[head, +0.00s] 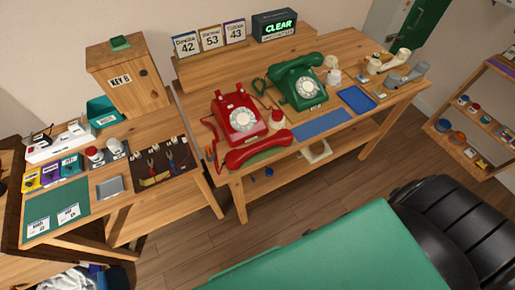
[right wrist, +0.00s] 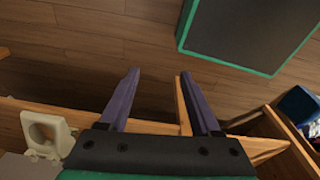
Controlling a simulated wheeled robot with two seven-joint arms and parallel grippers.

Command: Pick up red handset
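The red handset (head: 258,148) lies off its cradle near the front edge of the wooden desk, in front of the red dial phone (head: 240,120). A red cord runs along the phone's left side. My right gripper (right wrist: 160,75) shows only in the right wrist view. Its two purple fingers are spread apart with nothing between them, above the wooden floor. The red handset is not seen in that view. My left gripper is in neither view.
A green dial phone (head: 301,88) stands right of the red one. A blue mat (head: 320,123) and blue tray (head: 357,99) lie farther right. A side table with tools (head: 160,165) adjoins at left. A cream object (right wrist: 45,132) is left of my right gripper.

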